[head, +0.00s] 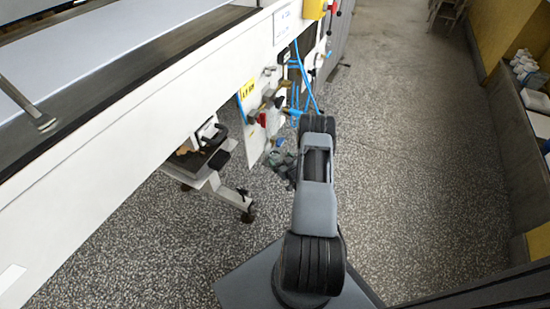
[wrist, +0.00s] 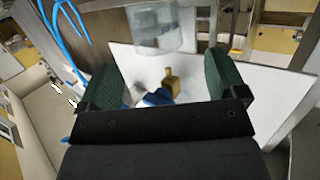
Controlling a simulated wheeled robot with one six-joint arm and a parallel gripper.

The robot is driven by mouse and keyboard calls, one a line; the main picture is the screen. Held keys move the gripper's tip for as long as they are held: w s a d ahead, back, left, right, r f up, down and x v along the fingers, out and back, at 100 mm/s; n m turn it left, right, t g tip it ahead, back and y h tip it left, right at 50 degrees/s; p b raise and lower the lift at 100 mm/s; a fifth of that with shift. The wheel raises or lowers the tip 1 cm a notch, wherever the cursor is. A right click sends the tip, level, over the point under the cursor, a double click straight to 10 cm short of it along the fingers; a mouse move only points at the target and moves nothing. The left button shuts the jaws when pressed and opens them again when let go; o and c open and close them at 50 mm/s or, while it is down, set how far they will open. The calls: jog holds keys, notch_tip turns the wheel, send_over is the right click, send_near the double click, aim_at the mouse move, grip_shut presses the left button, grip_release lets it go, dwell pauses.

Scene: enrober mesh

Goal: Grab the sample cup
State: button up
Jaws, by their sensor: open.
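In the wrist view, a clear, cup-like cylinder (wrist: 153,28) shows at the top centre, beyond my fingertips; it may be the sample cup, but I cannot tell for sure. My gripper (wrist: 164,72) is open, with its two green fingers apart on the left and right. No cup is between the fingers. A brass fitting (wrist: 171,82) with a blue part (wrist: 157,97) shows in the gap between them, in front of a white panel. In the head view my arm covers much of the gripper, and I cannot make out the cup.
A long white machine (head: 120,125) with a dark belt runs along the left. Blue hoses (head: 304,75) and a yellow label (head: 247,89) are on its side. A small wheeled stand (head: 222,186) is beneath it. The speckled floor (head: 420,170) at right is clear.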

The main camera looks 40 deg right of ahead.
aim_at(272, 150)
jog(key=shift+b+x, duration=0.9)
jog(key=shift+x, duration=1.5)
jog(key=shift+d+f, duration=0.1)
jog(key=shift+s, duration=0.1)
jog(key=c, duration=1.1)
